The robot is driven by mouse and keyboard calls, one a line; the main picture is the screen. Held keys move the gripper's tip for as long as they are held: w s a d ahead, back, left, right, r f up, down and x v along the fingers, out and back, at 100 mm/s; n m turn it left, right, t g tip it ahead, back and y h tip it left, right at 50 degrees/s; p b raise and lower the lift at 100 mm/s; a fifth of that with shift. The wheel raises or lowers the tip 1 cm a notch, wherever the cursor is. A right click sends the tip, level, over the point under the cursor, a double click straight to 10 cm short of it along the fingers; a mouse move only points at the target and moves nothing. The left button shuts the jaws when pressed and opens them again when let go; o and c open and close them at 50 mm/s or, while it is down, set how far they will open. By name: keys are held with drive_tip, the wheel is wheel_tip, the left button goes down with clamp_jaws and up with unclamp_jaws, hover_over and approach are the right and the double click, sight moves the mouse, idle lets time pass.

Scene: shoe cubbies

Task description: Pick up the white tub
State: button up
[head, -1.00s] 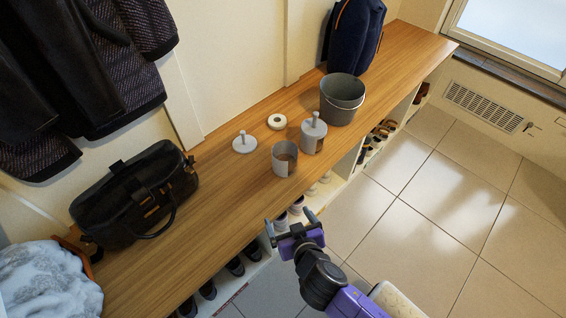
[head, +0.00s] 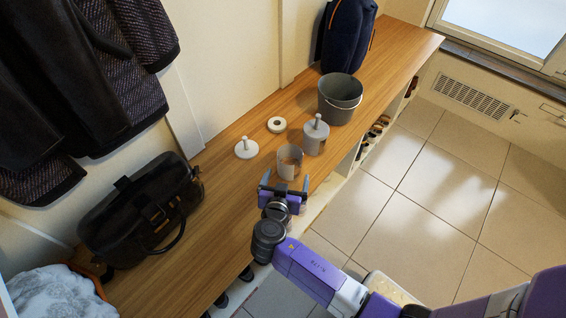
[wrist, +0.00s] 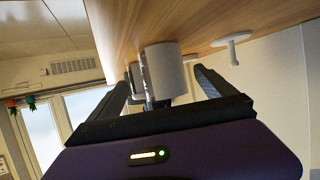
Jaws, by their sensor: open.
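The open, pale grey-white tub (head: 290,162) stands upright on the wooden bench, its brownish inside showing from above. I take it as the white tub. Just behind and to its right stands a similar tub with a knobbed lid (head: 315,138). My gripper (head: 285,184) is open and empty, at the front side of the open tub, fingers pointing at it. In the wrist view the open tub (wrist: 168,68) appears between the two fingers, a little beyond the tips. The lidded tub is mostly hidden behind it there. I cannot tell whether any finger touches the tub.
A loose knobbed lid (head: 246,149) and a tape roll (head: 277,125) lie behind the open tub. A grey bucket (head: 340,100) and a dark blue backpack (head: 347,35) stand farther right. A black bag (head: 145,210) sits at the left. Bench space between bag and tub is clear.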

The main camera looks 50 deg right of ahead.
sight(292, 158)
drive_tip(key=shift+r+b+x, duration=0.1)
drive_tip(key=shift+b+x, duration=0.2)
drive_tip(key=shift+x, duration=1.65)
drive_tip(key=shift+r+b+x, duration=0.15)
drive_tip(key=shift+b+x, duration=0.1)
drive_tip(key=shift+x, duration=1.75)
drive_tip(key=shift+w, duration=0.15)
drive_tip(key=c, duration=1.6)
drive_tip(key=shift+c, duration=0.8)
drive_tip(key=shift+r, duration=0.15)
